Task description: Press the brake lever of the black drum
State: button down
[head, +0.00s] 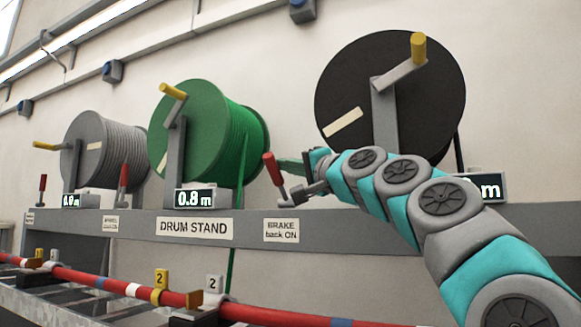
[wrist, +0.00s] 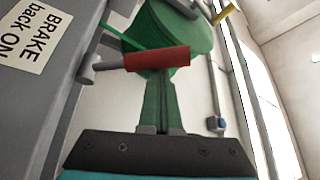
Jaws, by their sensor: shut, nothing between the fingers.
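The black drum (head: 440,85) stands at the right of the stand, with a yellow-knobbed crank on its face. Its brake lever (head: 272,168) has a red handle, tilted slightly left, above the "BRAKE back ON" label (head: 281,230). My gripper (head: 284,164) reaches in from the right, its fingers close beside the red handle. In the wrist view the fingers (wrist: 162,95) are shut and empty, and the red handle (wrist: 157,59) crosses in front of their tips. I cannot tell whether they touch.
The green drum (head: 195,130) and grey drum (head: 105,145) stand to the left, each with its own red lever. The drum stand beam (head: 350,232) runs below. A red cable (head: 120,285) lies in front. The green drum's display (head: 193,198) reads 0.8 m.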

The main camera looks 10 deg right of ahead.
jog(key=shift+s+a+f, duration=0.3)
jog(key=shift+s+f, duration=0.05)
jog(key=shift+f, duration=0.3)
